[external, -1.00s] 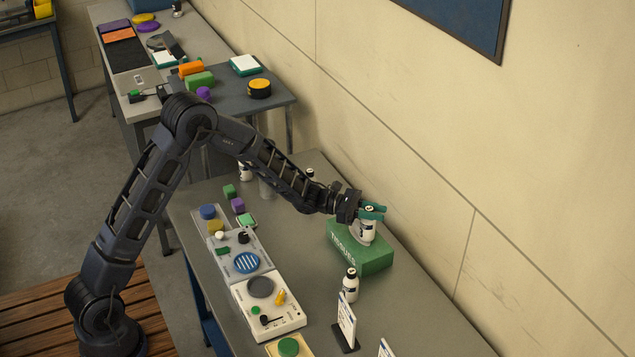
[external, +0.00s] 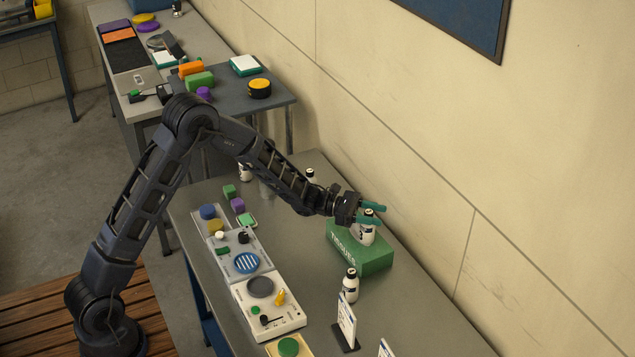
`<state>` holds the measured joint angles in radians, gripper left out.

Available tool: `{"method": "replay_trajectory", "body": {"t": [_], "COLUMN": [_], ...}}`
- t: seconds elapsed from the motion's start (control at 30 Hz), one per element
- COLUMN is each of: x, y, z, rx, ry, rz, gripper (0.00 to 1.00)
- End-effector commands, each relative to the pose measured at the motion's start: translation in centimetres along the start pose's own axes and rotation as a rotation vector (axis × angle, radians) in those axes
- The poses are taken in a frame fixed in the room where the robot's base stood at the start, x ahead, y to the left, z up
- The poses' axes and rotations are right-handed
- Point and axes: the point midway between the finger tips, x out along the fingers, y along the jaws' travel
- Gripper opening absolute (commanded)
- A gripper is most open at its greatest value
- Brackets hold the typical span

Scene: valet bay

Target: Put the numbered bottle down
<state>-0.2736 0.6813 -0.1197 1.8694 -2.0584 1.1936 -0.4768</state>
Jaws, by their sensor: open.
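A white bottle with a black cap and a dark mark on its label (external: 367,233) stands upright on the green tissues box (external: 372,262). My gripper (external: 374,210) has teal fingers spread apart at the height of the bottle's cap. In this view the fingers overlap the bottle's top, and I cannot tell whether they touch it. A similar white bottle (external: 350,286) stands on the table in front of the box. Two more such bottles (external: 245,172) (external: 311,175) stand farther back, partly behind my arm.
White and grey panels with knobs (external: 268,304) lie along the table's left side. Small green and purple blocks (external: 238,205) lie behind them. A white sign (external: 346,320) stands near the front. The wall runs close along the right side.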

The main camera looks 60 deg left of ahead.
Motion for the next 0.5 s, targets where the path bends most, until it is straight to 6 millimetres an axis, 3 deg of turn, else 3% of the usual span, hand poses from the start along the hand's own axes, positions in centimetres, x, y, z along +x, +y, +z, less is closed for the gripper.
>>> {"method": "replay_trajectory", "body": {"t": [0.5], "x": [-9.1], "y": [0.1], "z": [-0.1], "rx": [-0.001], "ry": [0.001], "rz": [0.004], "gripper": [0.46]}}
